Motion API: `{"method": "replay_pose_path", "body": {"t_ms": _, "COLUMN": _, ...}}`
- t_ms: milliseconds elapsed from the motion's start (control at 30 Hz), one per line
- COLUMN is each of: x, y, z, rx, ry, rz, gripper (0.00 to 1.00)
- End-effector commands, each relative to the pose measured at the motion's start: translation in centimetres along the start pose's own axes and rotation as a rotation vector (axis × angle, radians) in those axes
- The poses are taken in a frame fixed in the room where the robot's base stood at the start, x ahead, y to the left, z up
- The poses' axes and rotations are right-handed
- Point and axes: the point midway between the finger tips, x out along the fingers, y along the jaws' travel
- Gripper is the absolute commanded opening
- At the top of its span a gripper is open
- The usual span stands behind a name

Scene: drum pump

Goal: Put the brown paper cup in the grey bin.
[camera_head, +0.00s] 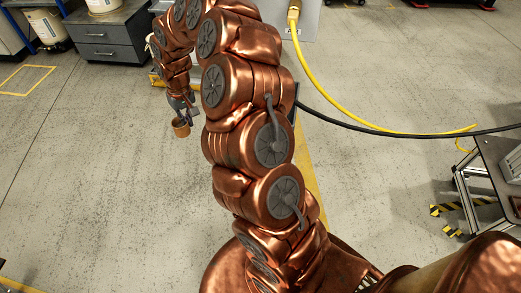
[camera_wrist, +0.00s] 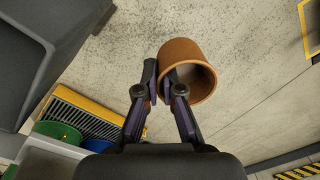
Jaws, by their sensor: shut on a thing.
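The brown paper cup (camera_wrist: 188,55) is in my gripper (camera_wrist: 160,72). In the wrist view, the two fingers are closed at the cup's left wall, and its open mouth faces partly toward the camera. In the head view, the cup (camera_head: 181,129) hangs below my gripper (camera_head: 182,113), above bare floor. A large dark grey object (camera_wrist: 75,25) fills the upper left of the wrist view. I cannot tell whether it is the grey bin. I see no clear grey bin in the head view, where my arm hides part of the floor.
A grey drawer cabinet (camera_head: 112,42) stands at the back left. A yellow-edged grate (camera_wrist: 85,118) and green (camera_wrist: 57,131) and blue round things are at lower left in the wrist view. A yellow hose (camera_head: 335,97) and a black cable (camera_head: 390,133) cross the right floor. The left floor is clear.

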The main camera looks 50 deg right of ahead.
Motion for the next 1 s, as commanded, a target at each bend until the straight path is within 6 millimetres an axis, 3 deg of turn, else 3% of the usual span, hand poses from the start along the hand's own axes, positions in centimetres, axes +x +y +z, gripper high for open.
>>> {"method": "replay_pose_path", "body": {"t_ms": 33, "x": 1.0, "y": 1.0, "z": -0.3, "rx": 0.013, "ry": 0.003, "rz": 0.001, "gripper": 0.0}}
{"method": "replay_pose_path", "body": {"t_ms": 333, "x": -0.1, "y": 5.4, "z": -1.1, "rx": 0.07, "ry": 0.008, "rz": 0.002, "gripper": 0.0}}
{"method": "replay_pose_path", "body": {"t_ms": 800, "x": -2.3, "y": 9.9, "z": 0.8, "rx": 0.115, "ry": 0.004, "rz": 0.0, "gripper": 0.0}}
{"method": "replay_pose_path", "body": {"t_ms": 1000, "x": -3.1, "y": 15.1, "z": 2.5, "rx": 0.13, "ry": 0.007, "rz": 0.002, "gripper": 0.0}}
